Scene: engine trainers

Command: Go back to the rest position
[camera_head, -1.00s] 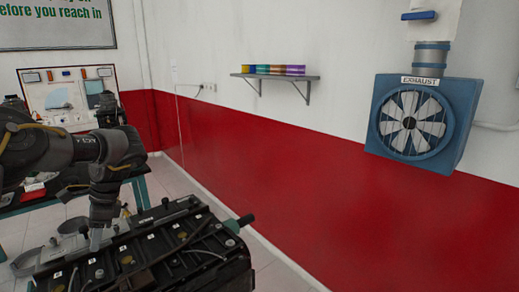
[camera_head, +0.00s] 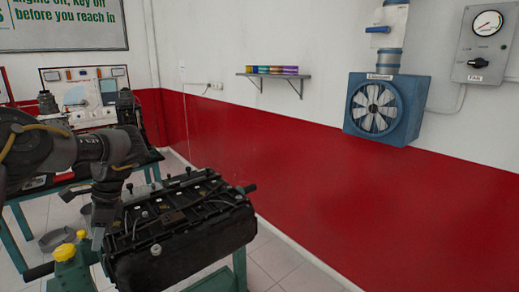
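My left arm comes in from the left edge, and my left gripper (camera_head: 98,238) points down at the left end of a black engine (camera_head: 182,228). From this angle I cannot tell how far apart its fingers are or whether they touch the engine. I see nothing held in it. The engine rests on a green stand (camera_head: 238,268). My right gripper is not in view.
A green-legged table (camera_head: 22,222) with a display board (camera_head: 87,90) stands at the back left. A grey tray (camera_head: 57,240) is left of the engine. A shelf (camera_head: 272,75), exhaust fan (camera_head: 385,108) and gauge box (camera_head: 485,45) hang on the wall. Floor at lower right looks clear.

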